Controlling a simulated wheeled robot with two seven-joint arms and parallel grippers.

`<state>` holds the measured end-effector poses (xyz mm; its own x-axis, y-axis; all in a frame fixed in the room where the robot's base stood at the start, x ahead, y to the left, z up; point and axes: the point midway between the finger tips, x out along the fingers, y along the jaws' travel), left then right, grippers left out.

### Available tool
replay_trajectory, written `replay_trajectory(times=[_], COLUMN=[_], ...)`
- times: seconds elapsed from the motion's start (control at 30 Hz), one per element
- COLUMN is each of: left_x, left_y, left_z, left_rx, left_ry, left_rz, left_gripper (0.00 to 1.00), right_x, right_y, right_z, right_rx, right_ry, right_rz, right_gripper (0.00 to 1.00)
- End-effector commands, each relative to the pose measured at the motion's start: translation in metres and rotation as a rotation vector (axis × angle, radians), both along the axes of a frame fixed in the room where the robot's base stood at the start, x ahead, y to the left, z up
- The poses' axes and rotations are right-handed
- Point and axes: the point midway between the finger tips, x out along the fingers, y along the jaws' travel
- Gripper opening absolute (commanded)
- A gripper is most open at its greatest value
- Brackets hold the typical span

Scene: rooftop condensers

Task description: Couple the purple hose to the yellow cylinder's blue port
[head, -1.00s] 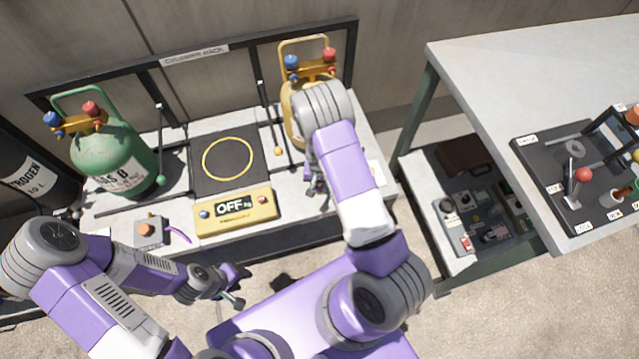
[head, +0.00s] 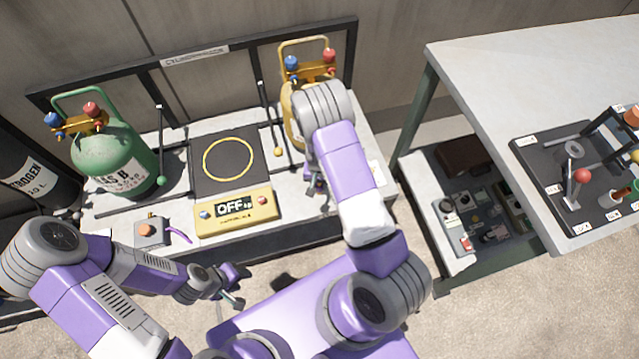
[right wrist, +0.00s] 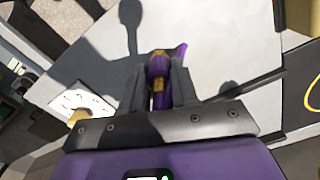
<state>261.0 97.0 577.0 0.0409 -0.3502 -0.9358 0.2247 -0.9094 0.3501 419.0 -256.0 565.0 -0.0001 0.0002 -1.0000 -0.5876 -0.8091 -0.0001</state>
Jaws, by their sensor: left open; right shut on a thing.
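The yellow cylinder (head: 288,112) stands at the back of the bench, partly hidden by my right arm. A blue knob (head: 291,62) and a red knob (head: 329,55) top its brass manifold; I cannot make out the blue port itself. My right gripper (head: 316,184) is low in front of the cylinder, largely hidden by my arm. In the right wrist view it is shut on the purple hose (right wrist: 158,68), whose brass-coloured fitting shows between the fingers. My left gripper (head: 238,286) is open and empty in front of the bench.
A green cylinder (head: 118,160) stands at the left. A grey box (head: 151,232) with an orange button and short purple cord is at the front left. A white table (head: 530,60) stands right.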

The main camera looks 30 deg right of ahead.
Motion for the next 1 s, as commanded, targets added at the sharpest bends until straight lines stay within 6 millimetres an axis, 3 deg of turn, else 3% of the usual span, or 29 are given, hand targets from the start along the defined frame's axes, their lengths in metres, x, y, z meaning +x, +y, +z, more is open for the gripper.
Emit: replay_trajectory(times=[1.0], left_x=[0.0], left_y=[0.0], left_z=[0.032], left_rx=[0.0], left_ry=[0.0], left_rz=[0.0], left_gripper=[0.43], right_x=[0.0], right_y=[0.0], right_z=[0.038], right_rx=[0.0], right_ry=[0.0], right_rz=[0.0], right_gripper=[0.0])
